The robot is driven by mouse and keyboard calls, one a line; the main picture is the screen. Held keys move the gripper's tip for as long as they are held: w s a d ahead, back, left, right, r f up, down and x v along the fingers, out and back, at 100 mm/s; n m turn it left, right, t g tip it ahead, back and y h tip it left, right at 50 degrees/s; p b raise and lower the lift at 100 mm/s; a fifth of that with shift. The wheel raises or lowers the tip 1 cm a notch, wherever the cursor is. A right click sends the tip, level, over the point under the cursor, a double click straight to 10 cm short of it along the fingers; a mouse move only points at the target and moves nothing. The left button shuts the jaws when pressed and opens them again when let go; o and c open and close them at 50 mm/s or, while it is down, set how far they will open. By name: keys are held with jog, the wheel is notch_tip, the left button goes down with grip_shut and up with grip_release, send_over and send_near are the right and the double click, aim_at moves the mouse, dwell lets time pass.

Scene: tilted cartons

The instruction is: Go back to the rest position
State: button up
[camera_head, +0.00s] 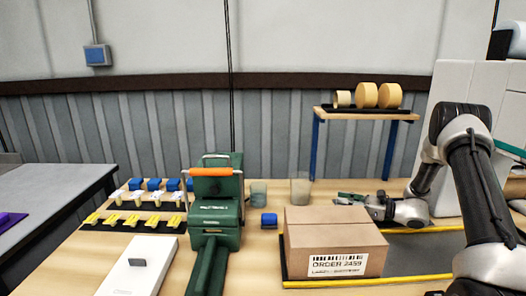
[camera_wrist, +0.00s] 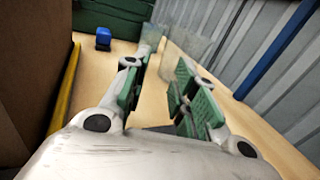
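My gripper (camera_head: 352,198) is at the right of the table in the head view, behind the brown carton (camera_head: 335,240). In the wrist view my gripper (camera_wrist: 157,92) shows its two green-padded fingers apart, with bare table between them. It holds nothing. The carton stands flat and closed on the table, with a white label reading ORDER 2459 on its front. It also shows as a dark brown wall at the left of the wrist view (camera_wrist: 28,70). The carton and my gripper look apart.
A green machine with an orange handle (camera_head: 211,172) stands mid-table. A small blue block (camera_head: 269,220) and clear cups (camera_head: 300,190) lie between it and my gripper. Yellow strips (camera_head: 415,230) edge the carton area. A shelf (camera_head: 365,115) with tan rolls stands behind.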

jog(key=shift+s+a+r, duration=0.15)
jog(key=shift+a+r, duration=0.15)
jog(key=shift+r, duration=0.05)
jog(key=shift+s+a+r+n+g, duration=0.15)
jog(key=shift+s+r+n+g, duration=0.1)
jog(key=shift+r+n+g, duration=0.15)
jog(key=shift+s+a+r+n+g, duration=0.2)
jog(key=shift+s+r+n, duration=0.1)
jog(key=shift+r, duration=0.15)
jog(key=s+a+r+n+g+h, duration=0.3)
jog(key=s+r+n+g+h, duration=0.55)
jog(key=s+r, duration=0.7)
jog(key=s+d+r+n+t+h, duration=0.2)
jog(key=s+d+n, duration=0.1)
jog(key=s, duration=0.4)
jog(key=s+d+r+n+t+h, duration=0.2)
jog(key=s+d+n+h, duration=0.1)
jog(key=s, duration=0.5)
jog(key=s+d+r+n+t+h, duration=0.2)
jog(key=s+d+n+t+h, duration=0.1)
jog(key=s+d+n, duration=0.2)
jog(key=shift+s+r+n, duration=0.3)
jog(key=shift+s+n, duration=0.35)
jog(key=shift+s, duration=0.55)
